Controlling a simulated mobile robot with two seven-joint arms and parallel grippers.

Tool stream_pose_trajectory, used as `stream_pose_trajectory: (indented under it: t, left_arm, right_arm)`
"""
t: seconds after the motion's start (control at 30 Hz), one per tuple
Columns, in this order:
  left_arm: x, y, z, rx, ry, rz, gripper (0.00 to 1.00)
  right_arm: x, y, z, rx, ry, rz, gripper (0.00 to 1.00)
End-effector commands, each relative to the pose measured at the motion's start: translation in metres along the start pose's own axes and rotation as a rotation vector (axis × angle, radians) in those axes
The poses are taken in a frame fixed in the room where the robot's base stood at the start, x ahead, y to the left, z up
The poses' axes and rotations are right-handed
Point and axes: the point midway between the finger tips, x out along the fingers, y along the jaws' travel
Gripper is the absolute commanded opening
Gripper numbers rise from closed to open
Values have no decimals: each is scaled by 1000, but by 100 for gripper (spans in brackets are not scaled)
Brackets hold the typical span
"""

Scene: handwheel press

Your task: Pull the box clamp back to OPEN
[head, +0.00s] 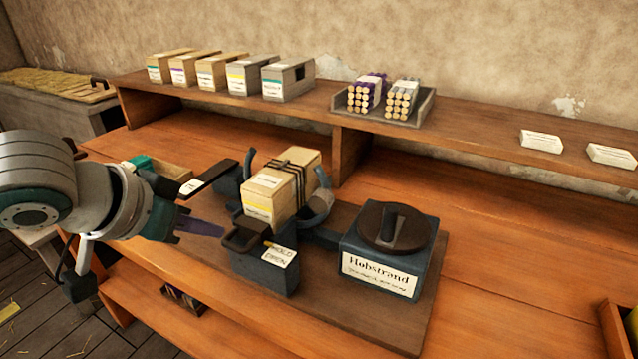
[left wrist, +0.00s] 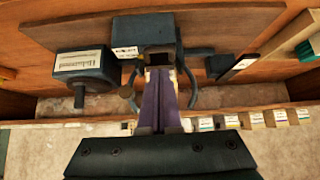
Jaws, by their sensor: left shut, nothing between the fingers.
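The box clamp (head: 265,268) is a dark block with a black loop handle (head: 245,236) and a white HOLD/OPEN label (head: 280,255). A small yellow mark sits beside the word HOLD. A tan box (head: 285,185) tied with dark cord sits behind the handle, between curved blue-grey arms (head: 321,200). My left gripper (head: 218,230) is shut and empty, its purple fingers pointing at the handle from just left of it. I cannot tell whether they touch. In the left wrist view the fingers (left wrist: 160,105) cover most of the box, and the label (left wrist: 125,52) shows beside them. My right gripper is out of view.
A blue Hobstrand block (head: 381,278) with a dark round wheel (head: 390,227) stands right of the clamp. The back shelf holds several boxes (head: 245,75) and a tray (head: 420,108) of rolls.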

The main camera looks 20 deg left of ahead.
Motion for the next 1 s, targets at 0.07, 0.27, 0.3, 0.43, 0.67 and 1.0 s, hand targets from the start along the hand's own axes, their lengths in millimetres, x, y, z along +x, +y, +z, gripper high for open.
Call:
stream_pose_trajectory:
  t: [0.07, 0.27, 0.3, 0.43, 0.67, 1.0]
  left_arm:
    - [18, 1, 1, -3, 2, 0, 0]
    - [50, 1, 1, -1, 1, 0, 0]
    - [54, 1, 1, -1, 1, 1, 0]
    - [64, 1, 1, 0, 1, 1, 0]
    - [67, 1, 0, 2, 0, 1, 0]
    - [58, 0, 4, -1, -3, 2, 0]
  right_arm:
    - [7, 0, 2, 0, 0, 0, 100]
    - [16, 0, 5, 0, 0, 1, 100]
    - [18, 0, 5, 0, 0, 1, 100]
    - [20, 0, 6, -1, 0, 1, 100]
    - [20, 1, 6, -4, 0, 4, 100]
    - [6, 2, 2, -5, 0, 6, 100]
